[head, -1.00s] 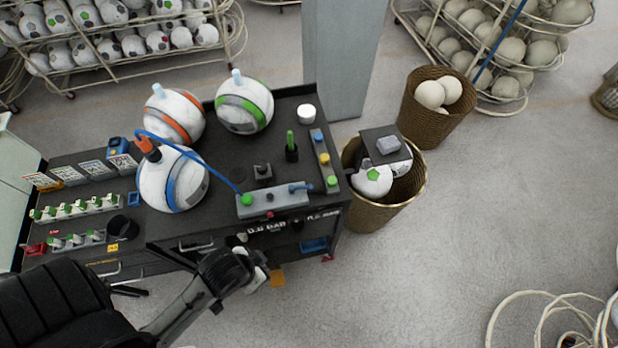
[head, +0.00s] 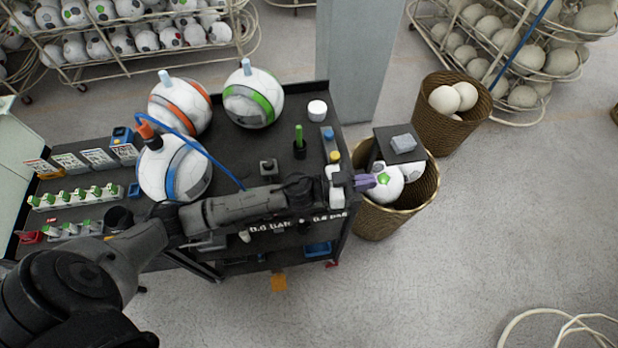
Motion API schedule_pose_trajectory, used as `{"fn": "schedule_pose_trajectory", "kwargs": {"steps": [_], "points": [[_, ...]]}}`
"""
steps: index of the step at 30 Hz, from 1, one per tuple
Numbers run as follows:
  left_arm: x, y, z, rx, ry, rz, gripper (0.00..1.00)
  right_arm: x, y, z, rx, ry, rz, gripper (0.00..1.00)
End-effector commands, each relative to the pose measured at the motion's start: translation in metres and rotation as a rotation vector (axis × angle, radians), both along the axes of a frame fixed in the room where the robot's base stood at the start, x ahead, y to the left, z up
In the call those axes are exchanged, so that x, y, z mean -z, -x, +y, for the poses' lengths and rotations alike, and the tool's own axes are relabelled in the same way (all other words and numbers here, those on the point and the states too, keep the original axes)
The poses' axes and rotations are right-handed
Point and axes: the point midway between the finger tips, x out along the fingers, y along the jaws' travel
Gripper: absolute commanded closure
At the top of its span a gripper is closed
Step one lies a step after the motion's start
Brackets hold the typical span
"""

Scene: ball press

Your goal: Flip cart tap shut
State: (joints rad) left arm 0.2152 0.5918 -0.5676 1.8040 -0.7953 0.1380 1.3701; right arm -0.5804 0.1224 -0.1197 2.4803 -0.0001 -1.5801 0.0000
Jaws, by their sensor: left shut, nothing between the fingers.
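The black cart (head: 228,158) carries the grey tap block, which showed a blue lever earlier. My left arm now lies across the cart's front right edge and hides the block and the lever, so I cannot see how the lever stands. My left gripper (head: 365,182) is past the cart's right edge, shut and empty, in front of a white ball with a green patch (head: 388,186) in the basket. I cannot tell whether it touches that ball. A blue hose (head: 205,153) runs from the blue-striped ball (head: 158,178) down behind my arm. My right gripper is out of view.
An orange-striped ball (head: 192,101) and a green-striped ball (head: 252,105) stand at the cart's back. A white cup (head: 317,108) and a green-topped post (head: 299,140) are near. A wicker basket (head: 378,224) stands close on the right.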

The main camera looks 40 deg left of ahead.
Motion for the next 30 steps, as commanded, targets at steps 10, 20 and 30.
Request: {"fn": "schedule_pose_trajectory", "kwargs": {"steps": [10, 20, 30], "points": [[0.071, -0.018, 0.089, 0.52, -0.404, 0.464, 1.0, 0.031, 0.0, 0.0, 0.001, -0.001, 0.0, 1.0], [0.086, -0.008, 0.212, 0.477, -0.642, 0.998, 1.0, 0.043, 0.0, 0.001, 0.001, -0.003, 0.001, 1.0], [0.084, -0.003, 0.237, 0.442, -0.676, 1.111, 1.0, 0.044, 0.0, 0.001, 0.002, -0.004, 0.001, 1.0]]}}
